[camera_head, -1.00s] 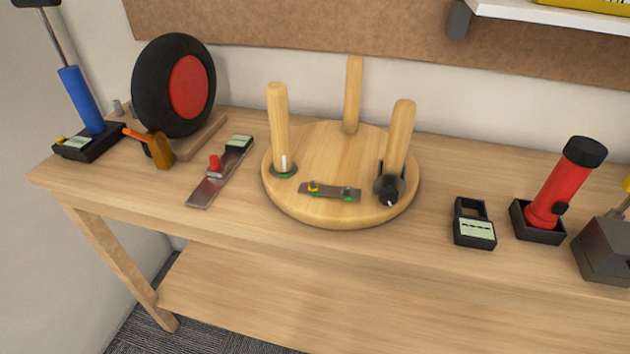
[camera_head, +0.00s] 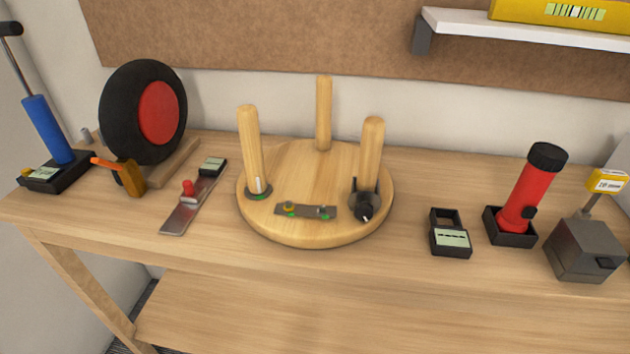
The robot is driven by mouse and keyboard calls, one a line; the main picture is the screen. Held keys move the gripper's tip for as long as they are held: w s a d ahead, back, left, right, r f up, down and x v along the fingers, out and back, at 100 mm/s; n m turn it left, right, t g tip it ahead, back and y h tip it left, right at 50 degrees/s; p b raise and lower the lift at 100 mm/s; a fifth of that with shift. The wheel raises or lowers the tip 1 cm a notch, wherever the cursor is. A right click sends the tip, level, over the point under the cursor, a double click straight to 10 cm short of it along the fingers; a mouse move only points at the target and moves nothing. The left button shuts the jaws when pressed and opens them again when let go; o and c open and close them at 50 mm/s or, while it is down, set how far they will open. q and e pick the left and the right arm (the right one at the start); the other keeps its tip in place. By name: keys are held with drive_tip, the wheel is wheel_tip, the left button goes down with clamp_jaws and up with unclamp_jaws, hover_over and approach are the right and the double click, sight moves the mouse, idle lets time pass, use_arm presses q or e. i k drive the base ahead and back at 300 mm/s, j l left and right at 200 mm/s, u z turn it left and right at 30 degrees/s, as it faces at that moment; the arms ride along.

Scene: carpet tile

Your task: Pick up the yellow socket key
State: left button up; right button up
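A yellow-headed key (camera_head: 607,181) stands upright in a dark grey block (camera_head: 583,250) at the right end of the workbench. Its yellow head carries a white label that seems to read "10 mm", and a thin grey shaft runs down into the block. Neither of my grippers shows in the head view.
The wooden bench (camera_head: 300,285) holds a red flashlight (camera_head: 528,190) in a black tray just left of the block. Further left are a black holder (camera_head: 450,238), an upturned round stool (camera_head: 300,232), a wheel (camera_head: 140,112) and a blue pump (camera_head: 50,130). A white shelf (camera_head: 540,32) hangs above.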

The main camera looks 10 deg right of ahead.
sight(601, 181)
drive_tip(key=z, duration=1.7)
drive_tip(key=l+u, duration=0.25)
drive_tip(key=l, duration=0.15)
drive_tip(key=l+u, duration=0.25)
drive_tip(key=l, duration=0.2)
drive_tip(key=l+u, duration=0.25)
drive_tip(key=l, duration=0.15)
drive_tip(key=l+u, duration=0.25)
drive_tip(key=l, duration=0.15)
drive_tip(key=k+l+u, duration=0.25)
drive_tip(key=l, duration=0.15)
drive_tip(key=l+u, duration=0.25)
drive_tip(key=k+l+u, duration=0.25)
drive_tip(key=l, duration=0.15)
